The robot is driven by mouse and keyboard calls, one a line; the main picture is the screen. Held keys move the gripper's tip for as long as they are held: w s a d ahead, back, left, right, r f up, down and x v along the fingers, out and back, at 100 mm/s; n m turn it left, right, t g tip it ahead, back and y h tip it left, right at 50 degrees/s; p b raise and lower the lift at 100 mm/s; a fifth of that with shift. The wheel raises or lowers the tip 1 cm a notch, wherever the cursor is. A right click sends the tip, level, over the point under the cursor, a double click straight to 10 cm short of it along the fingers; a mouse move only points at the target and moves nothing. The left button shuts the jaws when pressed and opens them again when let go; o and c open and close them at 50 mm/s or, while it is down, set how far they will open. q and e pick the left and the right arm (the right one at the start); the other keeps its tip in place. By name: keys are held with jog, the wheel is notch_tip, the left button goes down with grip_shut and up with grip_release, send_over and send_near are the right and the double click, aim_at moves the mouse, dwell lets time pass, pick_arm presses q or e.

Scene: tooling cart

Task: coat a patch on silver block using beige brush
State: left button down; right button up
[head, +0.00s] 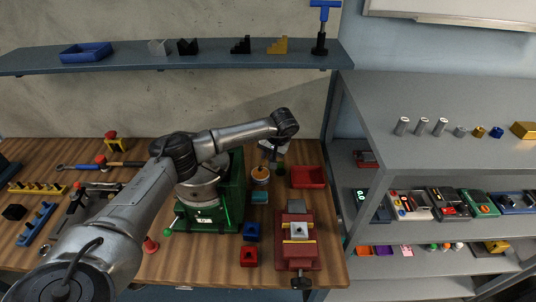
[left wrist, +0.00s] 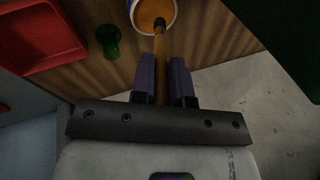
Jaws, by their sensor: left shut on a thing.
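My left gripper (head: 272,148) is small and partly hidden by its arm in the head view. In the left wrist view its two fingers (left wrist: 163,82) are shut on the brush (left wrist: 160,48), a slim tan-brown handle with a dark end. That end reaches over the mouth of a white-rimmed cup of orange liquid (left wrist: 148,12). I cannot tell whether it touches the liquid. The cup (head: 260,173) stands on the bench in the head view, just below the gripper. The silver block (head: 299,230) sits in the red vise (head: 297,252) at the bench's front right. My right gripper is not in view.
A red tray (head: 308,176) and a green object (head: 280,169) are beside the cup. A green machine (head: 232,200) stands left of it. Blue (head: 251,231) and red (head: 249,255) blocks lie left of the vise. A grey shelf unit (head: 440,165) borders the bench at right.

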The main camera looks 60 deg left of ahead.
pick_arm(q)
jog(key=shift+f, duration=0.3)
dwell(0.6)
jog(key=shift+f, duration=0.4)
dwell(1.1)
dwell(0.9)
notch_tip(320, 180, up, 3)
jog(key=p, duration=0.3)
jog(key=shift+r, duration=0.15)
notch_tip(320, 180, up, 3)
jog(key=p, duration=0.3)
jog(key=shift+r, duration=0.4)
